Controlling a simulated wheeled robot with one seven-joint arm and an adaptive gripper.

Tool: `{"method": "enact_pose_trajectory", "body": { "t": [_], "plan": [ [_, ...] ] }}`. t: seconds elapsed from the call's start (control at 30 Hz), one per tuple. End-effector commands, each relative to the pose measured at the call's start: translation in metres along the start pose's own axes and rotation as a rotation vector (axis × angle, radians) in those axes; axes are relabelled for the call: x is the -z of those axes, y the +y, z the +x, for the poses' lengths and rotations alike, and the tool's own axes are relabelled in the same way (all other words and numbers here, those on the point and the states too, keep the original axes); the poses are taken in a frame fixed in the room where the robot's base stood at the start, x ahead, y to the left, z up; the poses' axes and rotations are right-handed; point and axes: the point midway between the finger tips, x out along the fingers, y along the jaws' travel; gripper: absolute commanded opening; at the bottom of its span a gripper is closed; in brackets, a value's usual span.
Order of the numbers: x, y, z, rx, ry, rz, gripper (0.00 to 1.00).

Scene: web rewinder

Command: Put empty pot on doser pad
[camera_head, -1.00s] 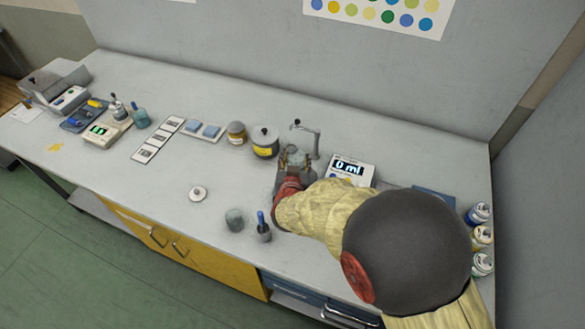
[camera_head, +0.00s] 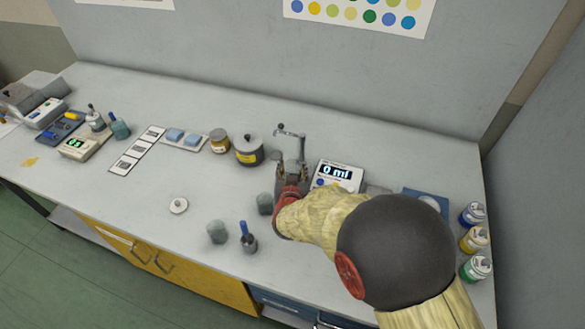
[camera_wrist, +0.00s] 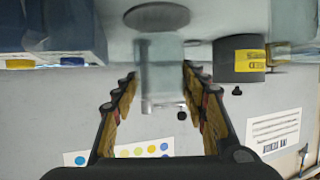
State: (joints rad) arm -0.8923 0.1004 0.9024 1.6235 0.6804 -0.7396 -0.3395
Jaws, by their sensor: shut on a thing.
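My gripper (camera_head: 291,172) is beside the doser, under or just in front of its bent metal spout (camera_head: 290,132). Its fingers (camera_wrist: 160,100) are on both sides of a pale, see-through pot (camera_wrist: 160,70) in the wrist view, and it is shut on this pot. In the head view the pot (camera_head: 292,167) shows only in part between the fingers. The doser's white display box (camera_head: 337,175) reads 0 ml, just right of the gripper. The doser pad is not clearly seen; my gripper and arm cover that spot. I cannot tell whether the pot touches it.
A dark lidded canister with a yellow label (camera_head: 249,151) stands close left of the gripper. Grey cups (camera_head: 265,204) (camera_head: 217,232) and a blue-handled tool in a holder (camera_head: 247,242) stand in front. Several paint jars (camera_head: 473,240) line the right edge. The table's left middle is mostly clear.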

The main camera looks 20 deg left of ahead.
Motion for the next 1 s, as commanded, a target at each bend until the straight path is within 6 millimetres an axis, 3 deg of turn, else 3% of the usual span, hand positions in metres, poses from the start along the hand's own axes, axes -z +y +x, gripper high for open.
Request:
{"method": "enact_pose_trajectory", "body": {
  "t": [0.17, 1.0],
  "plan": [
    [-0.0086, -0.0002, 0.0042, 0.0, 0.002, 0.0, 0.2],
    [-0.0138, -0.0002, 0.0064, 0.0, 0.002, 0.0, 0.2]
  ]
}}
